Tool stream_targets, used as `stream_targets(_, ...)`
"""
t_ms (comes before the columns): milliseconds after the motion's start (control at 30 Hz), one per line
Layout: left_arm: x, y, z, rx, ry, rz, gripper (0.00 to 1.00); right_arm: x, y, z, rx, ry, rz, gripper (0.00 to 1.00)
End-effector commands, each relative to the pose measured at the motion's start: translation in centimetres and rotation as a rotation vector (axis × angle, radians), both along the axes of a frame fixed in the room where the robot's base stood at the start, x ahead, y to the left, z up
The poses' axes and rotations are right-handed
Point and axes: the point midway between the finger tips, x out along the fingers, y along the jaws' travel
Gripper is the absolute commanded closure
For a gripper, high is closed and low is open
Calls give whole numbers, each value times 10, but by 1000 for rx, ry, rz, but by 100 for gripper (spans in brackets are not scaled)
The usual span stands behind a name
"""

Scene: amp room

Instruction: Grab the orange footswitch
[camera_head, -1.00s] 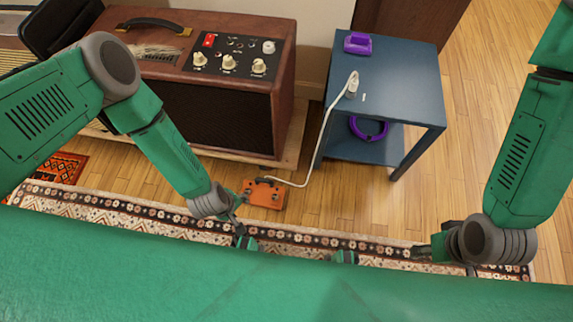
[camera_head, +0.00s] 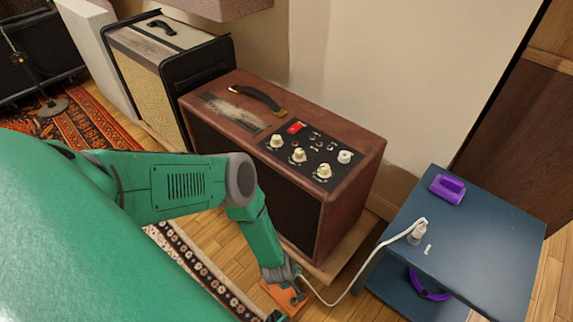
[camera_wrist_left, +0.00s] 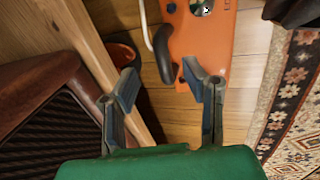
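The orange footswitch (camera_head: 281,297) is on the wood floor in front of the brown amp, partly hidden under my left gripper (camera_head: 296,290) in the head view. In the left wrist view the footswitch (camera_wrist_left: 205,45) has a round metal button at the top and lies just beyond the fingers, toward the right one. There my left gripper (camera_wrist_left: 160,82) is open, with its two fingers apart and nothing held. A black plug (camera_wrist_left: 164,56) with a white cable sits at the footswitch's left edge, ahead of the finger gap. My right gripper is out of view.
The brown amp (camera_head: 350,179) stands close to my left arm. A blue side table (camera_head: 485,240) at right holds a purple object (camera_head: 447,189). A white cable (camera_head: 345,293) runs from the table to the floor. A patterned rug (camera_wrist_left: 295,90) lies beside the footswitch.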

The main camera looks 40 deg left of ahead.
Motion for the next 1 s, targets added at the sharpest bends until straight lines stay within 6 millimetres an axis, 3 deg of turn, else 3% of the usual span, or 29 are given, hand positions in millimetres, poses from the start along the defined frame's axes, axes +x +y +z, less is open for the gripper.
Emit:
stream_targets(400,12,6,-50,-5,0,2,60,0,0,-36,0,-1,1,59)
stream_targets(767,15,6,-53,-2,0,1,60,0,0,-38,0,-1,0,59)
stream_targets(867,14,6,-53,-4,0,2,95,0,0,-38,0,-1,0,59)
stream_targets(900,15,6,-53,-5,1,2,100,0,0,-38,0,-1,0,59)
stream_targets(1000,15,6,-54,-6,0,2,100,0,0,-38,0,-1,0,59)
